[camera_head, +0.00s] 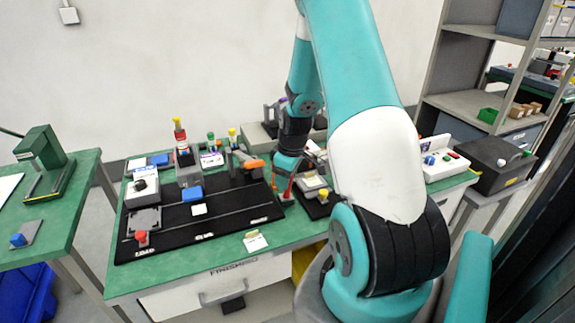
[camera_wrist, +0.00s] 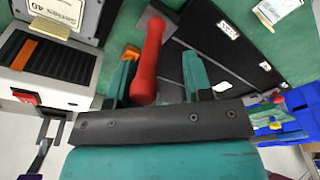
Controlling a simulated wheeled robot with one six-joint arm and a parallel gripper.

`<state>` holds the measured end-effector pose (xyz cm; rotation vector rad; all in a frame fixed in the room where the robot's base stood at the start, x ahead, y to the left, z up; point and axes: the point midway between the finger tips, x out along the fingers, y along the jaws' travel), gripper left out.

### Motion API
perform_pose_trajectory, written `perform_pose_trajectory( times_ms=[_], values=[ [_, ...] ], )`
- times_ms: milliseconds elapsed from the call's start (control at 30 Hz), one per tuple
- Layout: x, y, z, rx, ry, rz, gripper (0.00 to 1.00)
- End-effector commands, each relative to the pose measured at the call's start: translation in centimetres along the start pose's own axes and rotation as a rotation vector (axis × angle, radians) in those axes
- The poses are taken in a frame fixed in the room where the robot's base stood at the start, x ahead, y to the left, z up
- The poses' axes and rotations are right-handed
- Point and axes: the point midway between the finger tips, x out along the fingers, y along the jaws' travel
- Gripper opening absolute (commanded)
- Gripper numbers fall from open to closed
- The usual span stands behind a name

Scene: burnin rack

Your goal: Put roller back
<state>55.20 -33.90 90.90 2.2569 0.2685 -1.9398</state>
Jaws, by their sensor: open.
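A red-handled tool with a dark grey head stands near the right edge of the black mat (camera_head: 215,218); it may be the roller, but I cannot tell for certain. In the wrist view its red handle (camera_wrist: 148,62) sits between the two fingers of my gripper (camera_wrist: 160,62), closer to the left finger. The grey head (camera_wrist: 160,18) lies beyond the fingertips. My gripper is open and points down at the green bench in the head view (camera_head: 287,181). The mat also shows in the wrist view (camera_wrist: 225,45), with a white label on it.
A grey device (camera_head: 310,186) stands right of my gripper, close by. An orange-ended tool (camera_head: 253,163), a blue block (camera_head: 191,194) and a red knob (camera_head: 141,237) are on the mat. The bench front near the tag (camera_head: 255,241) is mostly clear.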

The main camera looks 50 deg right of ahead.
Motion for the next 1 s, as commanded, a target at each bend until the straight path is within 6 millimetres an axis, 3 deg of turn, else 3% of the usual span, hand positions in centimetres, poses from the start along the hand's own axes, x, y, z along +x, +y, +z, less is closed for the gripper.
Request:
perform_pose_trajectory(
  times_ms=[500, 700, 867, 967, 1000],
  values=[
    [-10.4, 0.1, -0.1, 0.001, 0.002, 0.004, 0.46],
    [-12.5, 0.0, -0.1, 0.001, 0.001, 0.001, 0.46],
    [-12.8, -0.1, -0.2, -0.002, 0.001, -0.001, 0.46],
    [-13.4, -2.1, -1.6, -0.023, 0.012, -0.012, 0.46],
    [-13.8, -3.8, -2.7, -0.039, 0.021, -0.021, 0.46]
  ],
)
